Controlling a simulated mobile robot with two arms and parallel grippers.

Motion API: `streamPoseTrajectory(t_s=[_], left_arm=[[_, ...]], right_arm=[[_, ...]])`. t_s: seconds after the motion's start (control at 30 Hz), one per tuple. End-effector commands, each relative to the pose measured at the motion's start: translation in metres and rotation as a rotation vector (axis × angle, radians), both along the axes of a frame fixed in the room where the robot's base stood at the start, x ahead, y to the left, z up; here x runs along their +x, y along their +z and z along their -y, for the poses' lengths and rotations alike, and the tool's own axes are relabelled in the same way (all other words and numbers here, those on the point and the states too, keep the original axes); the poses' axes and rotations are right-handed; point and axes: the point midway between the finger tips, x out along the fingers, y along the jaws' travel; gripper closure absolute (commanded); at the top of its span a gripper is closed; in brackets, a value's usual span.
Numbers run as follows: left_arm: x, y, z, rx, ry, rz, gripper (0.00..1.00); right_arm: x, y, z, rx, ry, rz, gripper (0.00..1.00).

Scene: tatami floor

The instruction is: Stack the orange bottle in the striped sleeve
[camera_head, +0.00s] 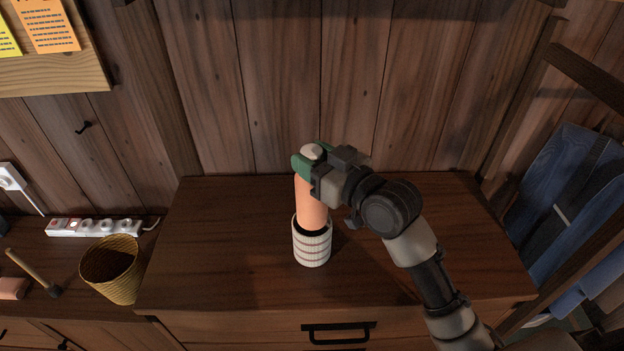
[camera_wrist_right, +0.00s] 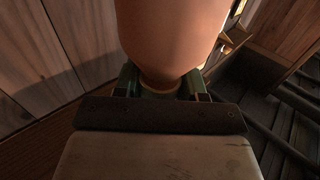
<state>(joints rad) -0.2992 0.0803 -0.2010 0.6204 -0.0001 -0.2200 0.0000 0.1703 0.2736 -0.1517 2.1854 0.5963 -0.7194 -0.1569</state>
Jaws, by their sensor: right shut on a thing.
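The orange bottle (camera_head: 311,203) is upright in the head view, with a pale cap at its top. My right gripper (camera_head: 309,161), with green fingers, is shut on the bottle near its neck. The striped sleeve (camera_head: 312,250), white with brownish bands, stands on the wooden cabinet directly below the bottle. The bottle's lower end overlaps the sleeve's dark opening; I cannot tell how deep it sits. In the right wrist view the bottle (camera_wrist_right: 172,35) fills the upper middle, its neck between the green fingers (camera_wrist_right: 162,88). The sleeve is hidden there. My left gripper is out of view.
The cabinet top (camera_head: 220,225) is clear around the sleeve. A woven basket (camera_head: 113,270), a power strip (camera_head: 95,227) and a hammer (camera_head: 35,273) are on the lower surface at left. A plank wall (camera_head: 270,90) stands behind. Blue cloth (camera_head: 560,190) hangs at right.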

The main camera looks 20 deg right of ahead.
Motion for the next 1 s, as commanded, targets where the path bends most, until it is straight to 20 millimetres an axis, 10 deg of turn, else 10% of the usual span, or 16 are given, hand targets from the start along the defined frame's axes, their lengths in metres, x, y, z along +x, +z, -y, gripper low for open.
streamPoseTrajectory(t_s=[0.63,1.0], left_arm=[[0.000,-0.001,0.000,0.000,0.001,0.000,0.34],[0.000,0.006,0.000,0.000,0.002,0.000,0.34]], right_arm=[[-0.001,0.069,0.001,-0.003,-0.002,0.010,1.00],[-0.001,0.002,0.001,0.004,-0.001,-0.002,1.00]])
